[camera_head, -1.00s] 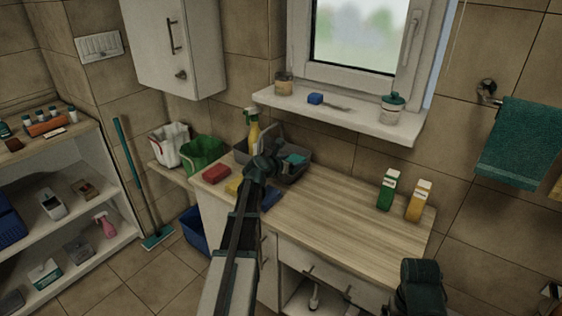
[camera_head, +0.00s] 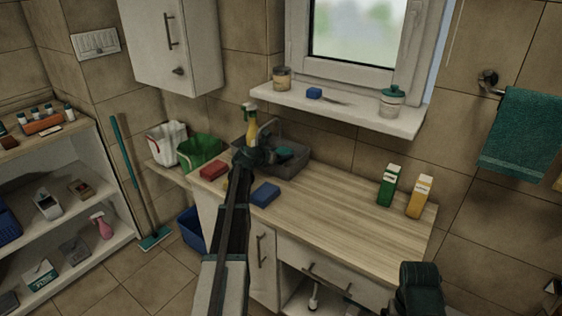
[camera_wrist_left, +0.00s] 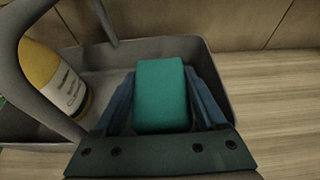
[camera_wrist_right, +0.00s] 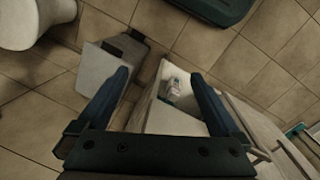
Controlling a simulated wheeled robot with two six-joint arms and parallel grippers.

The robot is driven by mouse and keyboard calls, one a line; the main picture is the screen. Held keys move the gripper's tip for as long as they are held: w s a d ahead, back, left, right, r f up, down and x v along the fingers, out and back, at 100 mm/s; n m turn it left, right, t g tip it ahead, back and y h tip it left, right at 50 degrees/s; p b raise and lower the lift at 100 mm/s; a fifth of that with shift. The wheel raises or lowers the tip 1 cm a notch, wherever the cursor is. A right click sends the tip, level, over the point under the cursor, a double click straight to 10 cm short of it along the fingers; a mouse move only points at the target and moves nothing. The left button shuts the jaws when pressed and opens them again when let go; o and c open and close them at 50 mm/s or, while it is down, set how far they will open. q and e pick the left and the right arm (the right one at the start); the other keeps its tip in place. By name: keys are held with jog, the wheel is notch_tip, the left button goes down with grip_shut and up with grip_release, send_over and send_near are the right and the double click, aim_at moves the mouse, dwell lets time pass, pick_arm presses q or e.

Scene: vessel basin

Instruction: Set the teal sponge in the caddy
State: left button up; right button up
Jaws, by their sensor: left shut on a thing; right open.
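The teal sponge (camera_wrist_left: 162,95) is between the fingers of my left gripper (camera_wrist_left: 164,82), which is shut on it. In the left wrist view the sponge is over the inside of the grey caddy (camera_wrist_left: 215,68); I cannot tell whether it touches the floor of the caddy. In the head view the caddy (camera_head: 296,170) stands at the back left of the counter, partly hidden by my left gripper (camera_head: 268,156), and the sponge (camera_head: 285,153) shows at its opening. My right gripper (camera_wrist_right: 160,76) is open and empty, away from the counter.
A red sponge (camera_head: 213,170) and a blue sponge (camera_head: 265,194) lie on the counter (camera_head: 330,215). Green (camera_head: 388,186) and yellow (camera_head: 420,197) cartons stand at the right. The counter's middle is clear.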

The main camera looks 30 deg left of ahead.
pick_arm(q)
jog(key=shift+f, duration=0.55)
pick_arm(e)
jog(key=shift+f, duration=0.55)
pick_arm(q)
jog(key=shift+f, duration=0.1)
jog(key=shift+f+b, duration=0.5)
jog(key=shift+b, duration=0.2)
jog(key=o, duration=1.4)
pick_arm(e)
jog(key=shift+f, duration=0.6)
pick_arm(q)
jog(key=shift+r+p, duration=0.25)
jog(key=shift+p, duration=0.05)
jog(key=shift+r+p, duration=0.45)
jog(key=shift+p, duration=0.05)
jog(key=shift+p+v, duration=2.15)
jog(key=shift+v, duration=3.85)
pick_arm(e)
jog(key=shift+r, duration=2.9)
